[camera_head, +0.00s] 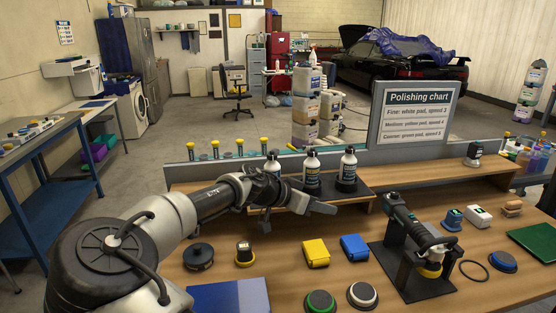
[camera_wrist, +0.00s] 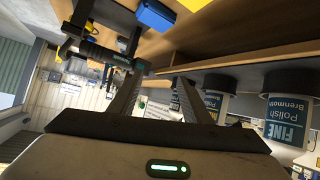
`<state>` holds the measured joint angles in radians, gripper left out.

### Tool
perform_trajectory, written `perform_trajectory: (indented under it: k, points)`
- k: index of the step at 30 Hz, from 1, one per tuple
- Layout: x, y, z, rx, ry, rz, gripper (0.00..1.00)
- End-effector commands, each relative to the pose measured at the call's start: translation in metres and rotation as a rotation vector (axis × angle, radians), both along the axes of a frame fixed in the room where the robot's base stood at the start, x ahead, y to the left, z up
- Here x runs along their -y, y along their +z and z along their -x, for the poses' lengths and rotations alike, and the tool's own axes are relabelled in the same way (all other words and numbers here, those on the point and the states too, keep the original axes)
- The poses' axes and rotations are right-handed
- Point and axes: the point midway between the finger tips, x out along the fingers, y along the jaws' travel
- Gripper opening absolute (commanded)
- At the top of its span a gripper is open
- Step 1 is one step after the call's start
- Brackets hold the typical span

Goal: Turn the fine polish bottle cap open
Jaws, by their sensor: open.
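Three white polish bottles with dark caps stand in a row on the raised shelf in the head view: left (camera_head: 272,165), middle (camera_head: 312,169) and right (camera_head: 348,165). My arm partly covers the left one. In the wrist view the nearest bottle, at the right edge, is the fine polish bottle (camera_wrist: 288,120), labelled "FINE Polish"; its cap is not clearly seen there. I cannot tell for certain which head-view bottle it is. My gripper (camera_head: 294,212) is in front of the shelf, below cap height; its spread fingers also show in the wrist view (camera_wrist: 158,85), with nothing between them.
A Polishing chart sign (camera_head: 416,112) stands behind the shelf. A polisher on a black stand (camera_head: 412,278) is to the right of my gripper. Yellow (camera_head: 316,253) and blue (camera_head: 355,247) blocks and round pads (camera_head: 362,295) lie on the bench in front.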

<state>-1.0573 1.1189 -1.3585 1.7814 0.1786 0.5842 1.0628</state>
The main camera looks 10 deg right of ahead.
Motion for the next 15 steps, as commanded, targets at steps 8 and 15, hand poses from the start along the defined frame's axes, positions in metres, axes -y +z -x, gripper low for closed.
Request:
perform_trajectory:
  k: [8,15]
  points:
    - [-0.132,0.058,-0.068,0.318,0.237,0.308,0.44]
    - [-0.194,0.078,-0.079,0.430,0.342,0.381,0.44]
